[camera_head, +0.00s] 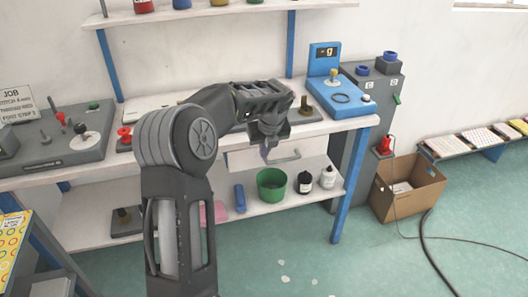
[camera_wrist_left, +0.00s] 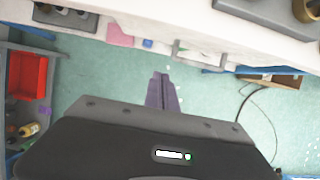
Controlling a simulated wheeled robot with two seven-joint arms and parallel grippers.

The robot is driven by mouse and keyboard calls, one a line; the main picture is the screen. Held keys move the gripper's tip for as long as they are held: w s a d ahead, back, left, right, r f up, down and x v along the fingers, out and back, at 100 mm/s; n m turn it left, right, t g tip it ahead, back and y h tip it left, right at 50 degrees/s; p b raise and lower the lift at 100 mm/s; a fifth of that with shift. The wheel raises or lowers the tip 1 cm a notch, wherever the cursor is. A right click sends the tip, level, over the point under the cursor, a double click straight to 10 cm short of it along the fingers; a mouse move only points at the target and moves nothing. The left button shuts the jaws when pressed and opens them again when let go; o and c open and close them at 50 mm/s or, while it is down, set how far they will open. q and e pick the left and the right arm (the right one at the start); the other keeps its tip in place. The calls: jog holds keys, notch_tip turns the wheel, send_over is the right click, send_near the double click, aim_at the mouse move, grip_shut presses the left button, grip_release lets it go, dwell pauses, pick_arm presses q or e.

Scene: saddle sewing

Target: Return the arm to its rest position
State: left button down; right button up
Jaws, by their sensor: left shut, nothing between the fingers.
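My left arm rises from the bottom of the head view and bends right at the elbow. My left gripper (camera_head: 266,150) hangs pointing down in front of the workbench (camera_head: 225,152), near the bench's front edge. In the left wrist view my left gripper (camera_wrist_left: 162,92) shows its fingers together above the green floor, with nothing between them. The forearm and wrist hide part of the bench top behind them. My right gripper is not in either view.
A blue scale (camera_head: 338,92) stands at the bench's right end. The lower shelf holds a green pot (camera_head: 271,192) and small bottles (camera_head: 304,182). A cardboard box (camera_head: 410,190) and a black cable (camera_head: 428,255) are on the floor at right.

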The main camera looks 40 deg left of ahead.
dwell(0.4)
pick_arm(q)
jog(key=w+d+f+n+t+h, duration=0.25)
jog(key=w+d+f+n, duration=0.25)
jog(key=d+n, duration=0.3)
jog(key=s+d+f+n+h, duration=0.3)
jog(key=s+d+f+n, duration=0.1)
jog(key=d+f+n, duration=0.85)
jog(key=s+d+f+n+g, duration=0.1)
jog(key=s+d+f+n, duration=0.1)
jog(key=s+d+f, duration=0.2)
jog(key=s+d+f+n+g+h, duration=0.1)
jog(key=s+d+f+n+g, duration=0.1)
jog(key=s+d+f, duration=0.3)
jog(key=s+d+f+n+g+h, duration=0.1)
jog(key=s+d+f, duration=0.4)
jog(key=s+d, duration=0.6)
jog(key=s+n, duration=0.1)
jog(key=s, duration=0.9)
jog(key=shift+d+f, duration=0.25)
jog(key=shift+d, duration=0.05)
